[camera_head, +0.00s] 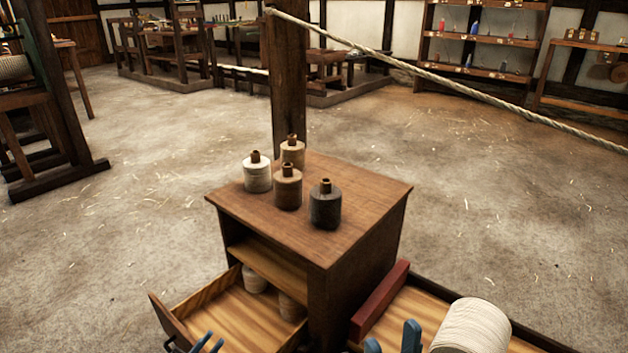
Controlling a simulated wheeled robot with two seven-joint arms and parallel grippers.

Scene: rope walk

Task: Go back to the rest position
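My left gripper (208,344) shows at the bottom edge, beside the front board (170,318) of a pulled-out drawer (232,318). My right gripper (392,342) shows at the bottom edge, in front of a wooden tray (418,307). Its blue fingertips are well apart and the gap looks empty. The rest of both grippers is cut off by the frame.
A wooden cabinet (362,222) carries several spools (325,206) on top. The open drawer holds pale spools (254,280). A large cream spool (472,328) lies right of my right gripper. A rope (440,80) runs from a post (288,75) to the right. Floor around is clear.

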